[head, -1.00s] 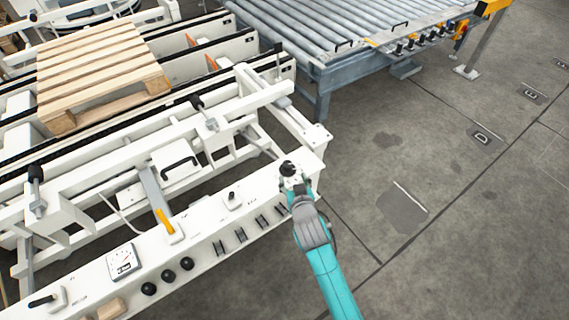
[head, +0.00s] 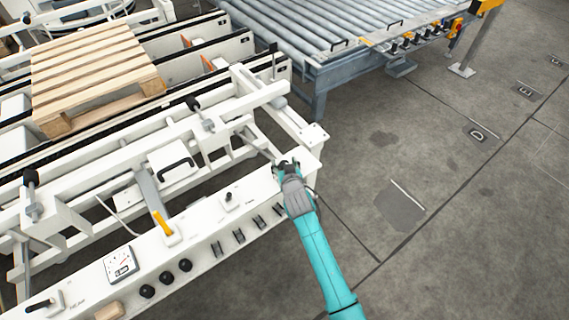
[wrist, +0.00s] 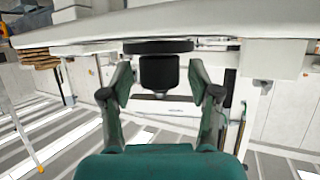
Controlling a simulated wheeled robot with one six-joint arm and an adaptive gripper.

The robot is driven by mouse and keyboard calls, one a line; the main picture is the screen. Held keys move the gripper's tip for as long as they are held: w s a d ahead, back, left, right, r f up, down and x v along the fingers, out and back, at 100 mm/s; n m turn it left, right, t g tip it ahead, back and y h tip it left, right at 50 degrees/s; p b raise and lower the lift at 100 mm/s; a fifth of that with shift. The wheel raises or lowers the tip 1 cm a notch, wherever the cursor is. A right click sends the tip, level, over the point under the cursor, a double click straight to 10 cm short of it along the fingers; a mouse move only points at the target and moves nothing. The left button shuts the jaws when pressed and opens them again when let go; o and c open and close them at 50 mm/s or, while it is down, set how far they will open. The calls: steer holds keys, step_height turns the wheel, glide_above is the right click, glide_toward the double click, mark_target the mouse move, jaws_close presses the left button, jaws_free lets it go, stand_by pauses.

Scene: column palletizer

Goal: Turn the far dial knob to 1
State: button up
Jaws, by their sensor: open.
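The far dial knob is a black cylinder (wrist: 158,72) under a wide dark disc in the wrist view. My gripper (wrist: 161,78) is open, with one finger on each side of the knob. Slim gaps seem to show between the fingers and the knob, and I cannot tell whether either touches it. In the head view my gripper (head: 287,168) is at the far right end of the white control panel (head: 197,231) and largely hides the knob. The dial's pointer and numbers cannot be seen.
The panel carries a small black switch (head: 229,197), an orange-handled lever (head: 161,222), a square gauge (head: 121,264) and several round black buttons (head: 166,278). A wooden pallet (head: 95,70) lies on the conveyor behind. The floor (head: 430,230) to the right is clear.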

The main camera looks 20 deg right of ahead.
steer(key=c, duration=1.2)
steer(key=shift+o, duration=0.2)
steer(key=shift+n+y, duration=0.5)
steer(key=shift+y, duration=0.1)
steer(key=shift+d+n+y, duration=0.1)
steer(key=shift+n+y, duration=1.5)
steer(key=shift+y, duration=0.2)
steer(key=shift+n+g+y, duration=0.8)
steer(key=shift+n+y, duration=0.7)
steer(key=shift+y, duration=0.2)
steer(key=shift+n+y, duration=0.3)
steer(key=o, duration=1.2)
steer(key=shift+c, duration=0.2)
